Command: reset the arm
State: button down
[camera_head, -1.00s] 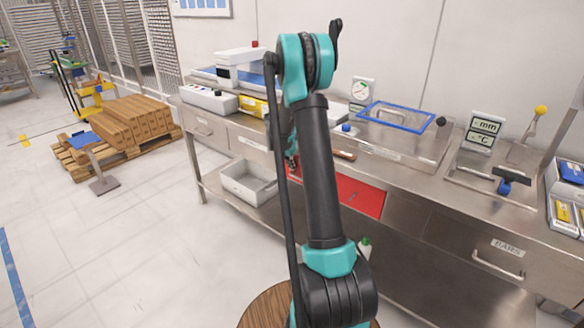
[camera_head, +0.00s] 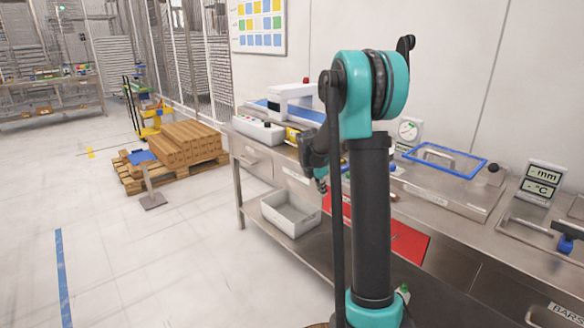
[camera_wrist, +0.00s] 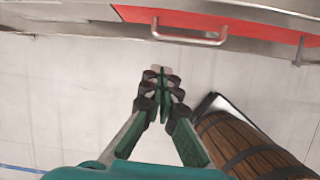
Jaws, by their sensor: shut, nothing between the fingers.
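My gripper (camera_wrist: 161,90) shows in the wrist view with its green and dark fingers together and nothing between them. It points over the pale floor, below the edge of the bench and its metal drawer handle. In the head view my black and teal arm stands upright at centre right, and my gripper (camera_head: 322,183) shows only in part, left of the arm and in front of the bench. The arm hides part of the bench top.
The steel bench (camera_head: 455,213) runs along the wall, with a red panel (camera_head: 408,244) on its front. A grey bin (camera_head: 290,213) sits on its lower shelf. A wooden barrel (camera_wrist: 245,146) stands close by at lower right in the wrist view.

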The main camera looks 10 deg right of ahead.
jog(key=s+a+f+m+y, duration=0.1)
jog(key=s+a+m, duration=0.1)
jog(key=s+m, duration=0.5)
jog(key=s+a+f+m+t+y, duration=0.1)
jog(key=s+m, duration=0.7)
jog(key=s, duration=0.8)
jog(key=s+a+f+m+y, duration=0.1)
jog(key=s+a+f+m, duration=0.1)
jog(key=s+m, duration=0.6)
jog(key=s+a, duration=0.1)
jog(key=s, duration=0.3)
jog(key=shift+a+f+t, duration=0.3)
jog(key=shift+f+t, duration=0.1)
